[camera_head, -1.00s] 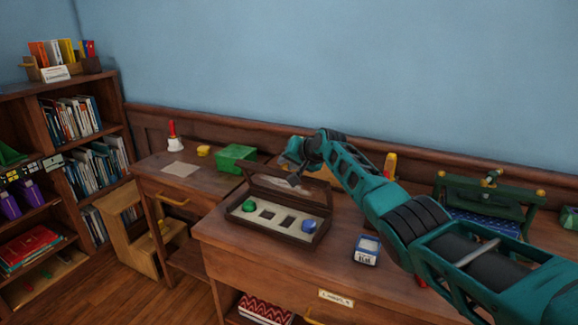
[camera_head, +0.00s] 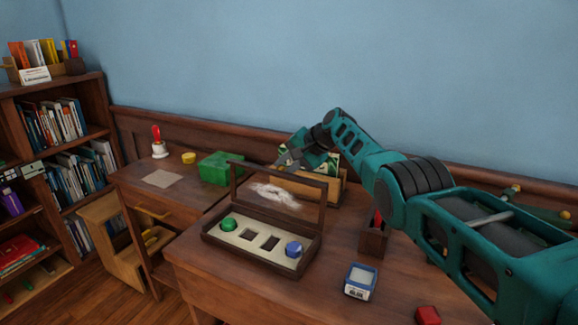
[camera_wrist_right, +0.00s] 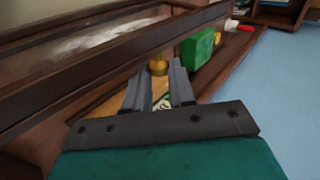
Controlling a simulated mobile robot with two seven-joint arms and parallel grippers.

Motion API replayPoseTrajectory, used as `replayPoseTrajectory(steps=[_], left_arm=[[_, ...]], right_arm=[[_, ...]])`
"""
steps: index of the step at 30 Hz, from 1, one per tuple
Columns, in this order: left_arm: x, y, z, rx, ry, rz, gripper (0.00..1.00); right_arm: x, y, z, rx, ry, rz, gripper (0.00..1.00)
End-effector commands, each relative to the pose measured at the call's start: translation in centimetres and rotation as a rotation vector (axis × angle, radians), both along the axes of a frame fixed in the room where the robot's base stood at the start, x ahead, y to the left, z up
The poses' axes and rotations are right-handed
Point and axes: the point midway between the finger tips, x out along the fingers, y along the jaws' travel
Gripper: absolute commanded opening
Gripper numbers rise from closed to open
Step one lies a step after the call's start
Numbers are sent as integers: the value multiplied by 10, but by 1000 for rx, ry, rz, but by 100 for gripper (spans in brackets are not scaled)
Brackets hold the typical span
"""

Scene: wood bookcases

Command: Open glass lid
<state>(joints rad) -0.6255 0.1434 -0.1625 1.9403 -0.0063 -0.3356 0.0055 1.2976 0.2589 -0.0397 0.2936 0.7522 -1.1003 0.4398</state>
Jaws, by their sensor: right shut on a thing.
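The dark wooden display box (camera_head: 252,250) sits on the desk, with a green piece (camera_head: 228,224) at its left, a blue piece (camera_head: 293,249) at its right and two square recesses between. Its framed glass lid (camera_head: 278,196) stands raised, near upright, at the back edge, with a pale glare on the pane. My right gripper (camera_head: 284,163) is at the lid's top rail, behind the lid. My left gripper is not in view.
A green box (camera_head: 220,168), a yellow item (camera_head: 189,157) and a red-handled bell (camera_head: 157,143) stand on the left desk. A wooden card holder (camera_head: 330,190) is close behind the lid. A blue-white box (camera_head: 360,282) is at front right. Desk space lies right of the box.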

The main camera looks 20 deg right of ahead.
Motion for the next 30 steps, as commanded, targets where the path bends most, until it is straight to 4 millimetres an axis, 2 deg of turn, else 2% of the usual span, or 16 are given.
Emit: replayPoseTrajectory(steps=[1, 20, 21, 27, 30], left_arm=[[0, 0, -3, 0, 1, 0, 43], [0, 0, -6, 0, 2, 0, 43], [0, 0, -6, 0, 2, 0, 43], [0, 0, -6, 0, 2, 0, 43], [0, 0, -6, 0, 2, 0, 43]], right_arm=[[-2, 5, -9, 10, 20, 6, 0], [-6, 8, -14, 28, 47, 11, 0], [-6, 8, -14, 27, 47, 10, 28], [-5, 6, -11, 27, 41, 6, 47], [-4, 5, -10, 26, 38, 6, 49]])
